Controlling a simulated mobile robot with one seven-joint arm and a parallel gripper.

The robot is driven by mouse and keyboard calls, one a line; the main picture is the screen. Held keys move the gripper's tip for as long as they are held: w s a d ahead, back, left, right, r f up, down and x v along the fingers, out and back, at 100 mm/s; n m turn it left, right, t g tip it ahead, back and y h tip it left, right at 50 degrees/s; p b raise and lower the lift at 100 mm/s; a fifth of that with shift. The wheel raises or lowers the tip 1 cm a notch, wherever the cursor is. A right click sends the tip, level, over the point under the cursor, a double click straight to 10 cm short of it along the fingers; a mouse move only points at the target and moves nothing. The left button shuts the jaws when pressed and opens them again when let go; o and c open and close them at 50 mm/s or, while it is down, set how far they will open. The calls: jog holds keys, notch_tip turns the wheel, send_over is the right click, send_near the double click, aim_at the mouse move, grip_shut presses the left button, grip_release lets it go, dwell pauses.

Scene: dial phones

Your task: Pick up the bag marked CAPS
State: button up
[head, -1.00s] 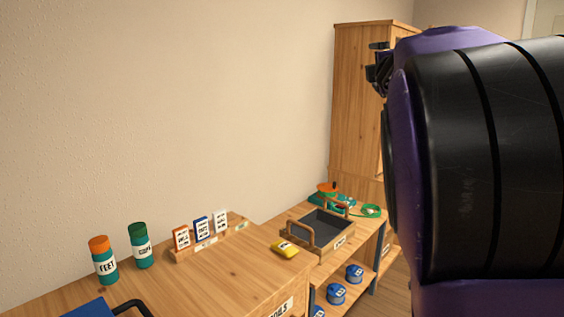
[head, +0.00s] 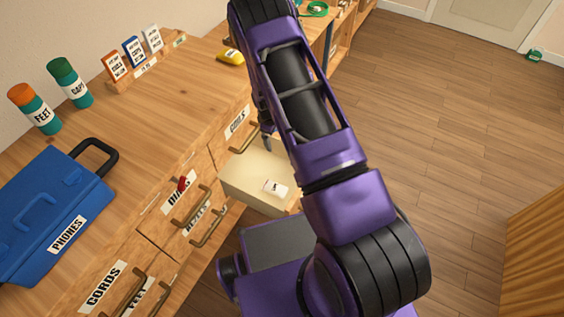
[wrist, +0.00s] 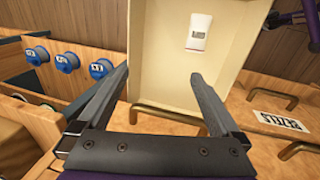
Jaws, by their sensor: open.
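A small white bag (head: 276,187) lies in an open cream-lined drawer (head: 238,172) of the wooden cabinet. It has a dark-lettered label too small to read for sure. In the wrist view the bag (wrist: 199,33) lies near the top, towards the far part of the drawer (wrist: 150,75). My gripper (wrist: 160,76) is open and empty, its fingers apart over the drawer's handle end, with the bag beyond the fingertips. In the head view my arm hides most of the gripper; a dark finger (head: 267,143) shows over the drawer's edge.
A bronze drawer handle (wrist: 170,113) lies below my fingers. A blue PHONES case (head: 50,205), FEET bottle (head: 36,110), CAPS bottle (head: 70,83) and yellow bag (head: 231,57) stand on the counter. Blue reels (wrist: 67,62) lie at left.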

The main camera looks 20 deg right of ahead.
jog(key=g+y, duration=0.2)
send_over(273, 186)
notch_tip(273, 186, down, 9)
jog(key=f, duration=0.3)
jog(key=f+b, duration=0.1)
jog(key=f, duration=0.3)
jog(key=f+b, duration=0.1)
jog(key=f, duration=0.3)
jog(key=shift+s+f, duration=0.1)
jog(key=shift+s, duration=0.15)
jog(key=shift+w+d+f+b, duration=0.1)
jog(key=shift+f+b, duration=0.2)
jog(key=shift+f, duration=1.25)
jog(key=shift+w+f+b, duration=0.1)
jog(key=shift+f+b, duration=0.2)
jog(key=shift+f, duration=1.25)
jog(key=c, duration=1.4)
